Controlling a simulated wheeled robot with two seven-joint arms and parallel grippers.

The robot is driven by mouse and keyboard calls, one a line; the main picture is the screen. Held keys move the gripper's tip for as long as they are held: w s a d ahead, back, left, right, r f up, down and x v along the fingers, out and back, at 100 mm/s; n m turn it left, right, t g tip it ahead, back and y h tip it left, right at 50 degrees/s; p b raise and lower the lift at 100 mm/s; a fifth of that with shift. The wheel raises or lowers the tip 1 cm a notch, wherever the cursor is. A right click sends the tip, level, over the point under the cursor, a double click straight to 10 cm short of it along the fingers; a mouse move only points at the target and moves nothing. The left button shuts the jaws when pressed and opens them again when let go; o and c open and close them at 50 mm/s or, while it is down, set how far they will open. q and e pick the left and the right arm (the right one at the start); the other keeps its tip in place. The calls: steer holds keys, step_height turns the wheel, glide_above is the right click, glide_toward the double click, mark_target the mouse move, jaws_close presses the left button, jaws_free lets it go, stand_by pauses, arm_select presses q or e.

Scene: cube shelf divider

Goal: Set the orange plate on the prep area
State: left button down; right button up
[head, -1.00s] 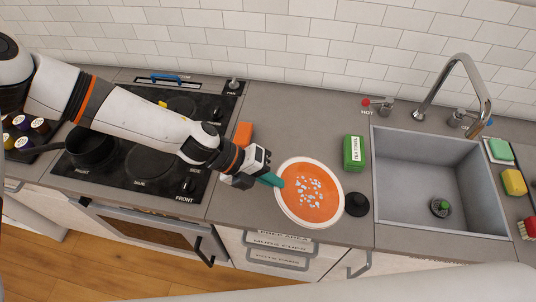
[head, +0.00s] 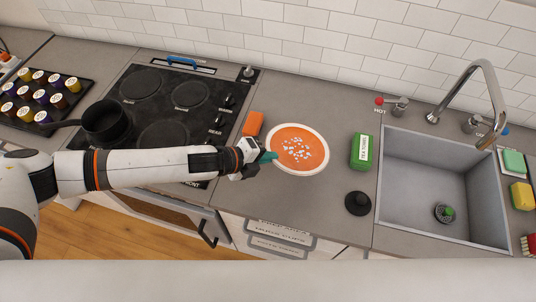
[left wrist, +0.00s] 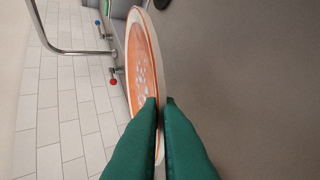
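The orange plate (head: 289,136) has a white rim and a pale speckled middle. It is over the grey counter (head: 305,200) between the stove and the sink; I cannot tell whether it touches the counter. My left gripper (head: 268,157) is at the plate's left edge. In the left wrist view, its green fingers (left wrist: 161,102) are closed on the rim of the plate (left wrist: 137,65), which shows nearly edge-on. A partly readable label on the counter's front edge (head: 284,228) seems to say prep area. My right gripper is not in view.
A green tea towels box (head: 361,152) and a black knob-like object (head: 358,203) stand right of the plate, before the sink (head: 440,180). An orange block (head: 253,123) lies to its left, beside the black stove (head: 165,100). The counter in front of the plate is clear.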

arm_select(q)
steer(key=d+f+b, duration=0.1)
steer(key=f+b, duration=0.1)
steer(key=w+f+b, duration=0.1)
steer(key=f+b, duration=0.1)
steer(key=b, duration=0.1)
steer(key=d+f+b, duration=0.1)
steer(key=f+b, duration=0.1)
steer(key=f, duration=0.1)
steer(key=shift+w+d, duration=0.2)
steer(key=shift+d, duration=0.1)
steer(key=shift+f+b, duration=0.65)
steer(key=shift+f, duration=0.4)
steer(key=c, duration=0.5)
jaws_free()
steer(key=shift+s+f, duration=0.1)
steer(key=shift+a, duration=0.1)
steer(key=shift+s+a, duration=0.1)
steer(key=shift+a, duration=0.05)
